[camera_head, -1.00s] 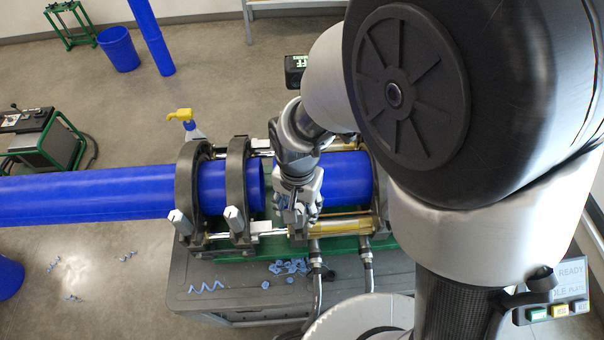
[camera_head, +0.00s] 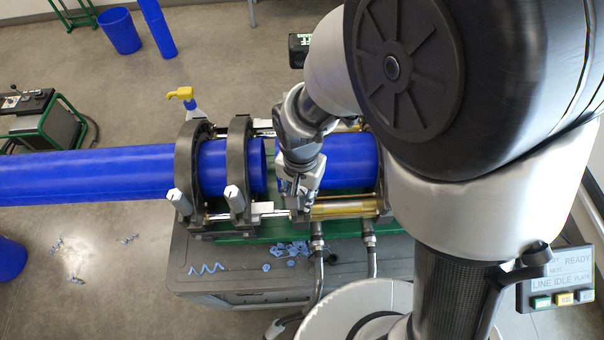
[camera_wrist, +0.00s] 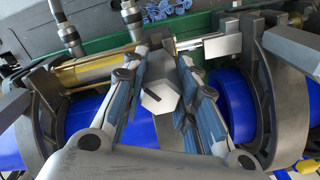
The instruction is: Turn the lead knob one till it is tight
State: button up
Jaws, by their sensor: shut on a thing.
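The hexagonal grey-white knob (camera_wrist: 160,94) is between the two blue-padded fingers of my gripper (camera_wrist: 163,62) in the wrist view. My gripper is shut on this knob, one finger on each side. In the head view my gripper (camera_head: 301,205) reaches down to the front of the clamp beside the right pipe piece (camera_head: 345,152); there the knob is hidden by the fingers. Two similar knobs, one on the outer left clamp (camera_head: 179,202) and one on the inner left clamp (camera_head: 234,198), stand free. I cannot tell from a label which is lead knob one.
The long blue pipe (camera_head: 90,176) lies in the left clamps, with a gap to the right piece. A yellow-topped spray bottle (camera_head: 184,95) stands behind. Blue shavings (camera_head: 290,248) and hoses (camera_head: 318,265) are in front. A panel (camera_head: 562,275) reads READY and LINE IDLE.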

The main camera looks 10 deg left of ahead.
jog(key=c, duration=0.4)
jog(key=m, duration=0.3)
jog(key=shift+m, duration=1.5)
jog(key=shift+m, duration=1.5)
